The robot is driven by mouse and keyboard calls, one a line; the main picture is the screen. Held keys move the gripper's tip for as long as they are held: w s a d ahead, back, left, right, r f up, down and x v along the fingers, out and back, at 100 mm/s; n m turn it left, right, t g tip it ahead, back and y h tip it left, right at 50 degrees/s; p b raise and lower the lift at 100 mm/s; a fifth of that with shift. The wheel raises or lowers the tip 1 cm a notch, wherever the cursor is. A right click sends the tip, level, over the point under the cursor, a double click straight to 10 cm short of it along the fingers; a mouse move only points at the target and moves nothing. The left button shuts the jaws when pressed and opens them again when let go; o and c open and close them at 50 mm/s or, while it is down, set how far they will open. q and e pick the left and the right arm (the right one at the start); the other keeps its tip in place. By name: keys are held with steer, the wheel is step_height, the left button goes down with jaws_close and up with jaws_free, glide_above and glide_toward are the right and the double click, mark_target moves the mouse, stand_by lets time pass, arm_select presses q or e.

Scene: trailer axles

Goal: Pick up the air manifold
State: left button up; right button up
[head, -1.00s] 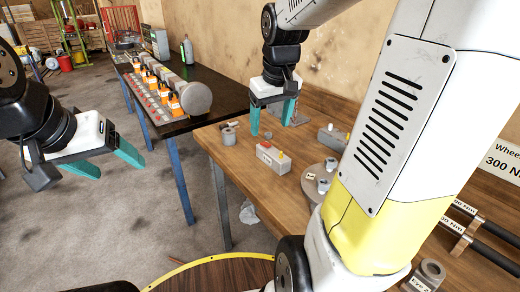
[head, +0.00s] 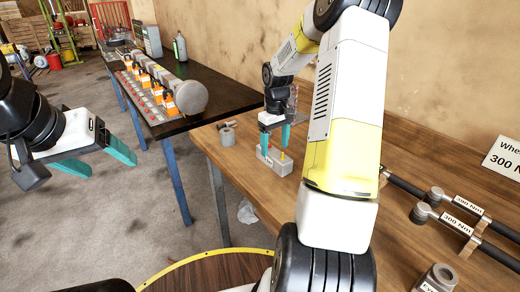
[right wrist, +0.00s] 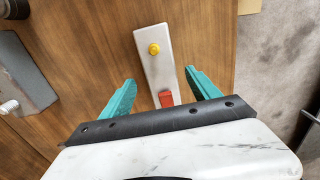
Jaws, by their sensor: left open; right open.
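The air manifold, a grey block with a yellow fitting and a red fitting on top, lies on the wooden bench. It shows in the head view (head: 276,163) and in the right wrist view (right wrist: 155,68). My right gripper is open just above it, in the head view (head: 275,150) and in the right wrist view (right wrist: 160,77). Its teal fingers stand on either side of the block with gaps, near the red fitting's end. My left gripper (head: 111,165) is open and empty over the floor at the left.
A grey cylinder (head: 227,137) stands on the bench, left of the manifold. Another grey block (right wrist: 24,78) lies to the left in the right wrist view. Torque wrenches (head: 452,222) lie at right. A black table (head: 205,110) holds a row of orange parts. My right arm hides some bench.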

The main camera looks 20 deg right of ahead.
mark_target(274, 152)
step_height(274, 152, down, 4)
steer(key=shift+a+f, duration=0.1)
jaws_close()
stand_by(0.4)
